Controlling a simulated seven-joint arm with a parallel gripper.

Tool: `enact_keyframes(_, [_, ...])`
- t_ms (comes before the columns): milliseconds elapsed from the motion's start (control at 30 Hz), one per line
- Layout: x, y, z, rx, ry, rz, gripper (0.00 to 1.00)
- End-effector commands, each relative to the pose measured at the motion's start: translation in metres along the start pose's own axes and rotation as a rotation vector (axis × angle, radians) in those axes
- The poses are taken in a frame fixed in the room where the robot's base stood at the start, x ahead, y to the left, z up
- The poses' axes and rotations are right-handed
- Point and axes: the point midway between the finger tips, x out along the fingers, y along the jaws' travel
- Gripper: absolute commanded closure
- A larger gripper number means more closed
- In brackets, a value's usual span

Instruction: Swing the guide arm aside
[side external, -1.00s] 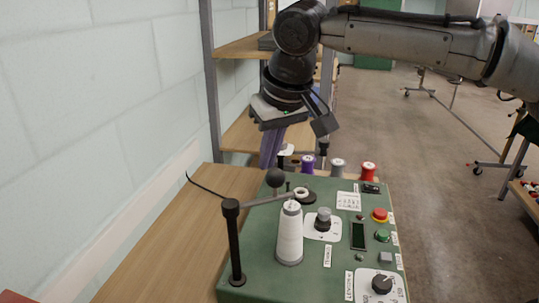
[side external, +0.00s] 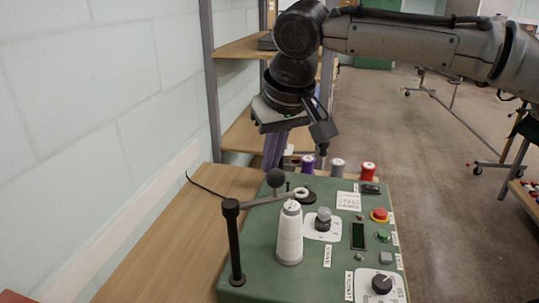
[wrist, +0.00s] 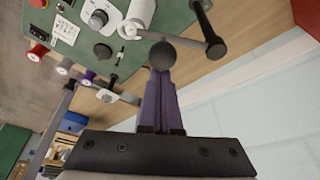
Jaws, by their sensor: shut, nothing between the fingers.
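The guide arm (side external: 262,201) is a grey bar running from a black upright post (side external: 234,245) to a pale ring eyelet above the white thread cone (side external: 289,235). A dark ball knob (side external: 275,178) stands on the bar. My gripper (side external: 271,166) points down just behind the knob, its purple fingers together and empty. In the wrist view the fingertips (wrist: 160,72) meet the outline of the knob (wrist: 162,54); I cannot tell whether they touch it. The bar passes beyond the knob in that view.
The green machine panel (side external: 265,260) carries a red button (side external: 380,214), a green button and dials. Several thread spools, including a red one (side external: 368,172), stand behind it. Bare wooden table (side external: 165,235) lies left of the panel, beside the wall.

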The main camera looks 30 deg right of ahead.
Motion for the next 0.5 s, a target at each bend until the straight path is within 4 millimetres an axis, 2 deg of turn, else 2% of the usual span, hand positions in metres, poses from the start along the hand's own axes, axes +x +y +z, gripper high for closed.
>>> enact_keyframes(267, [-0.002,0.0,0.005,0.054,-0.001,0.022,1.0])
enact_keyframes(500, [-0.006,-0.001,0.015,0.177,0.0,0.067,1.0])
